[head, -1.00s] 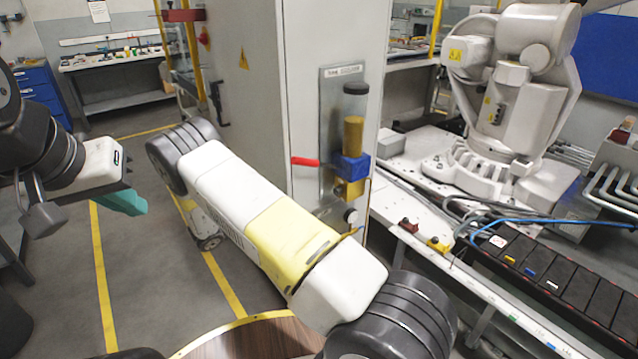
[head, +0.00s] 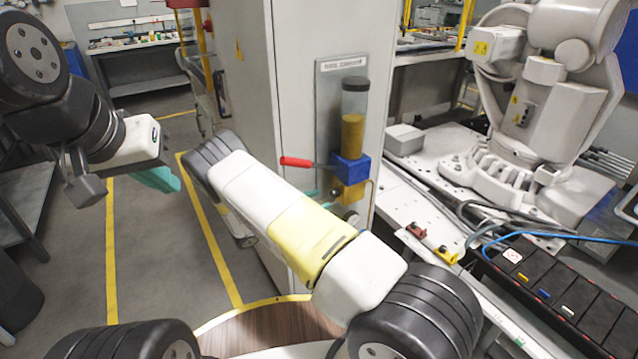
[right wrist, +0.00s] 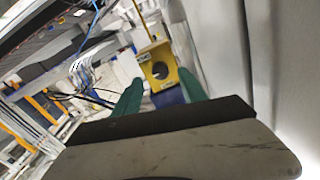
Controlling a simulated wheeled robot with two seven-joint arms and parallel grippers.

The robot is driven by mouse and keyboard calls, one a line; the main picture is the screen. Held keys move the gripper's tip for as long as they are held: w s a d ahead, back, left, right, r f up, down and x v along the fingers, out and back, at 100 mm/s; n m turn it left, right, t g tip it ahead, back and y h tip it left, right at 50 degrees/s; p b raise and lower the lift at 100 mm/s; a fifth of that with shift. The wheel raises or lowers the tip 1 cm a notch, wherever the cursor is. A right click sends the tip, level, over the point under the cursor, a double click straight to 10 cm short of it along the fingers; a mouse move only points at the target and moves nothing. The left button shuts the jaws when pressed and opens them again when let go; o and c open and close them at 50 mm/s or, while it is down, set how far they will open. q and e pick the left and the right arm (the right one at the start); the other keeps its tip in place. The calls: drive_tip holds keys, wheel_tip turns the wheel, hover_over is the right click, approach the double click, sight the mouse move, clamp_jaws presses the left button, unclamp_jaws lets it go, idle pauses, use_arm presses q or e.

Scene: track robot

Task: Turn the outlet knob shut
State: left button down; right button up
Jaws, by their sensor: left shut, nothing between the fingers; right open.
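A dosing unit hangs on the grey cabinet's front: a clear cylinder (head: 353,125) with amber content, a blue block (head: 349,169) with a red-handled lever (head: 297,162), and a yellow block (head: 354,193) below. A small round knob-like part (head: 335,195) shows at the yellow block's left; I cannot tell surely that it is the outlet knob. My right gripper (head: 320,196) is open, its teal fingers close to this part. In the right wrist view its fingers (right wrist: 160,78) stand either side of the yellow block (right wrist: 157,62) with its dark round opening; contact is unclear. My left gripper (head: 160,179) is shut and empty, far left.
The cabinet (head: 240,110) stands directly behind my right arm. A white robot arm (head: 545,100) and a bench with black trays (head: 560,290) are at the right. A small cart is left of the cabinet. Open floor (head: 150,240) lies at the left.

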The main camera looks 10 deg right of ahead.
sight(331, 195)
drive_tip(key=shift+x, duration=2.05)
clamp_jaws()
